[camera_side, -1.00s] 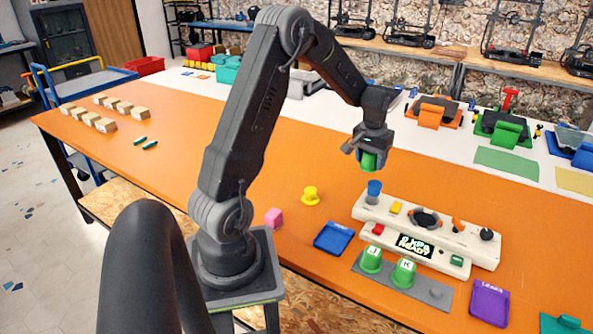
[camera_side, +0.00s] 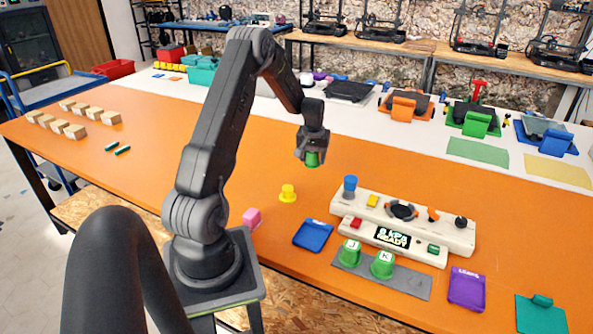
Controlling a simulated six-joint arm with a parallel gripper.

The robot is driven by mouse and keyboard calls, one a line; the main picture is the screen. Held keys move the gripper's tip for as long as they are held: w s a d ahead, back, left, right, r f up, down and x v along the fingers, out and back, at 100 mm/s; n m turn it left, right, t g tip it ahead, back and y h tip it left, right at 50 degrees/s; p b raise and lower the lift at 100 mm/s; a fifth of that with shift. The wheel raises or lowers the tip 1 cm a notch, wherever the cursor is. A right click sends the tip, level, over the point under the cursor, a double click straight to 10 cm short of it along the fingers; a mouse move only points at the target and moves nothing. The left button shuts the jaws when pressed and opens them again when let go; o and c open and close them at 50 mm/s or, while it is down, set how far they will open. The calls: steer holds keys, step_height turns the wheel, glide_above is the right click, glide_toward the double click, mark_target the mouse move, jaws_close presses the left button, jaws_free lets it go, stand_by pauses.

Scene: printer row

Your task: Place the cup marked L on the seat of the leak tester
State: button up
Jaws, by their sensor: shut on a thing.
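My gripper (camera_side: 312,156) is shut on a green cup (camera_side: 312,160), held in the air over the orange table, left of and above the leak tester in the picture. No letter shows on the held cup from this side. The leak tester (camera_side: 455,235) is a long white device with a display reading "READY". It has a dark round ring (camera_side: 402,209) on top, which looks like the seat and is empty. Green cups marked J (camera_side: 349,253) and K (camera_side: 383,264) stand on a grey strip (camera_side: 350,267) in front of the tester; its right end is empty.
A blue cylinder (camera_side: 349,187) stands at the tester's left end. A yellow piece (camera_side: 288,193), a pink block (camera_side: 252,217) and a blue tray (camera_side: 313,235) lie to its left. A purple "LEAKS" tray (camera_side: 466,289) is at the right. Wooden blocks (camera_side: 75,130) lie far left.

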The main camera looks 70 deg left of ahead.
mark_target(312, 179)
steer(key=shift+f, duration=2.9)
steer(key=shift+f, duration=0.1)
steer(key=shift+f, duration=0.1)
steer(key=o, duration=0.9)
